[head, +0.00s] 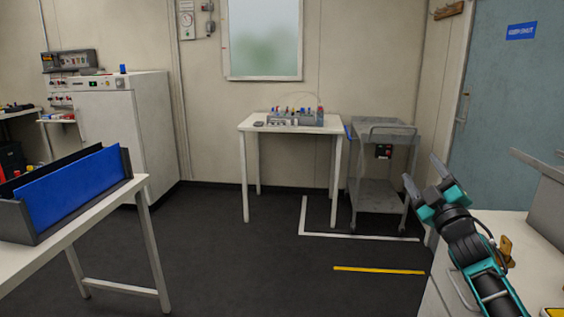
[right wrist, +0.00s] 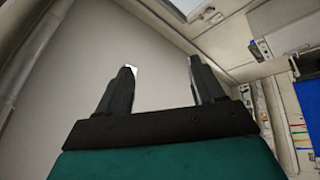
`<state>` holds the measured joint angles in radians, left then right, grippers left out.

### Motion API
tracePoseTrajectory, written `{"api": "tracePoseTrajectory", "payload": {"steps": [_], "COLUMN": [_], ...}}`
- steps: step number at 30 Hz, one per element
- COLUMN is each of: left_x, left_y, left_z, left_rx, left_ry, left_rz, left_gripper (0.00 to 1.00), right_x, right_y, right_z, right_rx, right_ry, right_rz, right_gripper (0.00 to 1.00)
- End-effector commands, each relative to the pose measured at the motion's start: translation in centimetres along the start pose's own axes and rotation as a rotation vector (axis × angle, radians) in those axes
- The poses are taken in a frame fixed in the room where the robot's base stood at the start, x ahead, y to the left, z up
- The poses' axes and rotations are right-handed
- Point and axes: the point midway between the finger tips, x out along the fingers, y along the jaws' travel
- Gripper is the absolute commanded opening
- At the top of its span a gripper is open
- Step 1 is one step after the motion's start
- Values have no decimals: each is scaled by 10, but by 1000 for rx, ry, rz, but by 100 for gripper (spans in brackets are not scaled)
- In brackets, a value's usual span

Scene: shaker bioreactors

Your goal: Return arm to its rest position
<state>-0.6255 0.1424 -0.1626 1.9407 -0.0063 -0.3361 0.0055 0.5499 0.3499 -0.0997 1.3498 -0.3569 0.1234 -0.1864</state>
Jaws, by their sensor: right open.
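My right arm comes in from the lower right in the head view, teal and black. Its right gripper (head: 426,180) is raised in the air beside the right-hand counter, with its two fingers apart and nothing between them. In the right wrist view the same right gripper (right wrist: 162,82) shows two dark fingers spread wide, with only wall and ceiling behind them. My left gripper is in neither view.
A white table (head: 258,128) with small equipment stands at the back wall, beside a grey cart (head: 378,190). A white counter (head: 500,225) lies under my right arm. A table with a blue-sided bin (head: 72,188) is at left. The middle floor (head: 230,260) is clear.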

Motion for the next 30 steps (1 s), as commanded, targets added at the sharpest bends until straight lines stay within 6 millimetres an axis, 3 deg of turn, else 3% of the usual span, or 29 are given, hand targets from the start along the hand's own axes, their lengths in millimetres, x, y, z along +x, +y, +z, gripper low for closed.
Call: {"api": "tracePoseTrajectory", "payload": {"steps": [3,10,14,20,24,30], "left_x": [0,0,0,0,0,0], "left_y": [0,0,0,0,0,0], "left_z": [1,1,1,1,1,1], "left_rx": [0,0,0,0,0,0], "left_ry": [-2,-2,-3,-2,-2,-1], "left_rz": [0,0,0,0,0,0], "left_gripper": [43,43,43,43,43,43], "right_x": [-3,-22,-66,-145,-220,-336], "right_y": [-8,-40,-90,-159,-206,-253], "right_z": [33,77,79,76,65,35], "right_rx": [214,565,566,602,646,724], "right_ry": [-179,-472,-497,-559,-621,-725], "right_rz": [-22,-85,-157,-266,-355,-470], "right_gripper": [68,68,68,68,68,68]}}
